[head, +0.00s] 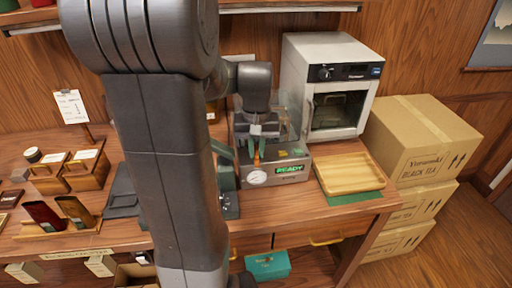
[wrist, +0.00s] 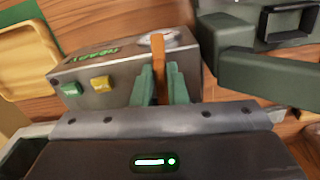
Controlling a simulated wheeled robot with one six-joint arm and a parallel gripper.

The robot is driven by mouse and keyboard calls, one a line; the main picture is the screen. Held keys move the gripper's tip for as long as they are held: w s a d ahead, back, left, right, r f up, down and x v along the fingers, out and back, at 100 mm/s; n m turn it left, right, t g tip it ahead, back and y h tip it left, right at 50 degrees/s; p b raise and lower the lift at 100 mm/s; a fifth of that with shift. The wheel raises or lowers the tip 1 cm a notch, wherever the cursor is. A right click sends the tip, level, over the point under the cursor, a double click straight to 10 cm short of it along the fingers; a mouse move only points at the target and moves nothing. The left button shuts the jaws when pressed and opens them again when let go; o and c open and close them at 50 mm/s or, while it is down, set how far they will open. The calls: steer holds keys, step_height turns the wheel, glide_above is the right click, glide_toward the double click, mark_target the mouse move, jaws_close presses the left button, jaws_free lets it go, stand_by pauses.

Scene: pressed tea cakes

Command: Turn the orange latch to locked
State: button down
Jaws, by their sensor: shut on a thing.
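The orange latch (wrist: 159,52) stands up between the two green fingers of my gripper (wrist: 160,85) in the wrist view. The fingers are shut on it. In the head view the latch (head: 257,158) is a small orange spot on the front of the grey press machine (head: 240,160), just below my gripper (head: 254,147). The press also shows in the wrist view (wrist: 120,62), with a green button (wrist: 71,89) and a yellow button (wrist: 101,83). The latch's lower part is hidden by my gripper. I cannot read a lock marking.
The press has a lit READY display (head: 289,169) and a round gauge (head: 257,177). A wooden tray (head: 349,186) lies to its right, and a white oven (head: 328,120) stands behind. A dark green lever-like part (wrist: 262,78) is close to my gripper's right. Cartons (head: 420,140) stack at far right.

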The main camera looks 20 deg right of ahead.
mark_target(257, 151)
steer(key=shift+n, duration=0.6)
steer(key=c, duration=1.5)
jaws_free()
steer(key=shift+r, duration=0.1)
step_height(257, 151, up, 14)
steer(key=shift+f, duration=0.2)
steer(key=shift+f, duration=0.1)
step_height(257, 151, down, 14)
steer(key=shift+r, duration=0.15)
